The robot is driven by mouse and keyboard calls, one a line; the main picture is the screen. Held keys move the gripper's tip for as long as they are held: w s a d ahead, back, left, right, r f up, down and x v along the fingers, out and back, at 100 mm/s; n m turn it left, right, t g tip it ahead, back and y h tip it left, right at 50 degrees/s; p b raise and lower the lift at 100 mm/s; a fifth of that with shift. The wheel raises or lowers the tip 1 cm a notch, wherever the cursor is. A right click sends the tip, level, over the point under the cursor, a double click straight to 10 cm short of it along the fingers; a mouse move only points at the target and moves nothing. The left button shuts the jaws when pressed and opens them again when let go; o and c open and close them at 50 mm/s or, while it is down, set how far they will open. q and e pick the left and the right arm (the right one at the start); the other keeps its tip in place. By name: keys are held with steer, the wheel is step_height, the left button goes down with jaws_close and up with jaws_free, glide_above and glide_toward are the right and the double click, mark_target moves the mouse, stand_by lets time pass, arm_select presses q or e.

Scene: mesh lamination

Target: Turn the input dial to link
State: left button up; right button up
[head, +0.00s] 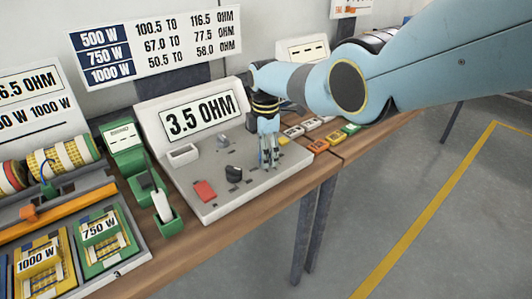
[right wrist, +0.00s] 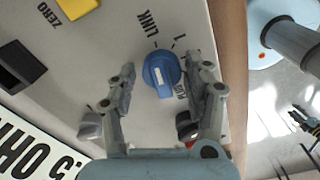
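The blue input dial (right wrist: 162,72) shows in the right wrist view on the grey panel of the meter, with a white mark on its face. The label LINK (right wrist: 149,24) is printed near it, with other lettering partly covered by a finger. My right gripper (right wrist: 161,66) is open, one finger on each side of the dial; I cannot tell whether either touches it. In the head view my right gripper (head: 269,160) points down over the right part of the meter panel (head: 235,205) and hides the dial. The display (head: 199,117) reads 3.5 OHM.
A black knob (head: 234,173) and a red block (head: 204,190) are on the panel. A green holder (head: 160,212) stands to its left, beside resistor trays (head: 105,240). Small coloured pieces (head: 318,145) lie to the right. The table's front edge runs close to the panel.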

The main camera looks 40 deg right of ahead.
steer(key=shift+o, duration=0.6)
step_height(320, 180, up, 12)
stand_by(0.5)
